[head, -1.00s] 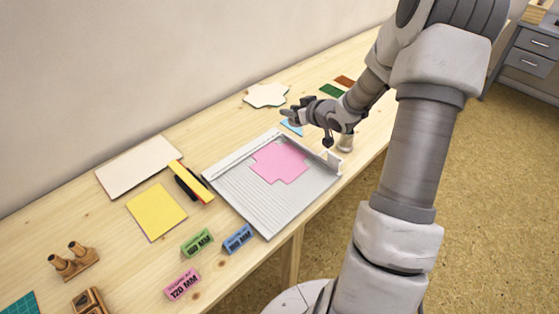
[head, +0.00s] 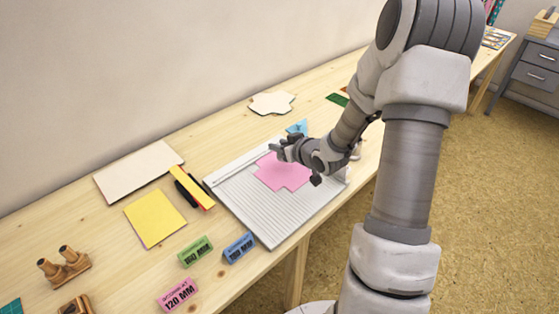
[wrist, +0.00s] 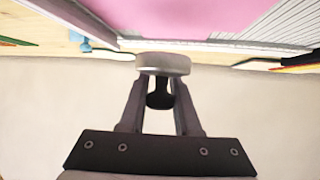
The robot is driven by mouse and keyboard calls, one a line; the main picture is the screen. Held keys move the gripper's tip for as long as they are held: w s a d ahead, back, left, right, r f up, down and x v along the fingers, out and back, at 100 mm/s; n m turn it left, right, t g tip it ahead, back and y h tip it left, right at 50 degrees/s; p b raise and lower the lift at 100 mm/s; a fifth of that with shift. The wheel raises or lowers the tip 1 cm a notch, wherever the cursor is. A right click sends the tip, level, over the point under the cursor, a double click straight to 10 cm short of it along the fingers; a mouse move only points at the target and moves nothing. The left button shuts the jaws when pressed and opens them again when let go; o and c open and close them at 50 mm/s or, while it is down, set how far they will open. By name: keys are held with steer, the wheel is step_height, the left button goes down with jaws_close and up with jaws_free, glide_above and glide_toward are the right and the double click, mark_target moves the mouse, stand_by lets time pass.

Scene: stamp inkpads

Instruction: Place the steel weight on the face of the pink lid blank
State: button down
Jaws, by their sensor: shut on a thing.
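The pink lid blank (head: 284,174) lies on a grey ribbed board (head: 262,215); it also fills the top middle of the wrist view (wrist: 210,15). My gripper (head: 284,151) is over the far right part of the blank in the head view and hides some of it. In the wrist view my gripper (wrist: 160,92) is shut on the black knob of the steel weight (wrist: 163,64), a short silvery disc. The weight cannot be made out in the head view. The wrist view does not show clearly how high it is above the blank.
A yellow sheet (head: 155,217), a cream board (head: 138,171) and a yellow-orange bar (head: 195,190) lie left of the ribbed board. Green (head: 195,251), blue (head: 239,247) and pink (head: 178,295) label blocks stand in front. A white cut-out (head: 271,103) lies behind.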

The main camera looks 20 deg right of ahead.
mark_target(279, 163)
steer(key=shift+a+f+b, duration=0.1)
steer(key=shift+f+b, duration=0.55)
steer(key=shift+f, duration=1.35)
steer(key=shift+f, duration=0.1)
steer(key=shift+f, duration=0.2)
steer(key=c, duration=0.6)
jaws_free()
steer(key=shift+r, duration=0.15)
steer(key=shift+r, duration=0.2)
steer(key=p+v, duration=0.2)
steer(key=v, duration=1)
steer(key=shift+f+p, duration=0.1)
steer(key=shift+p, duration=0.2)
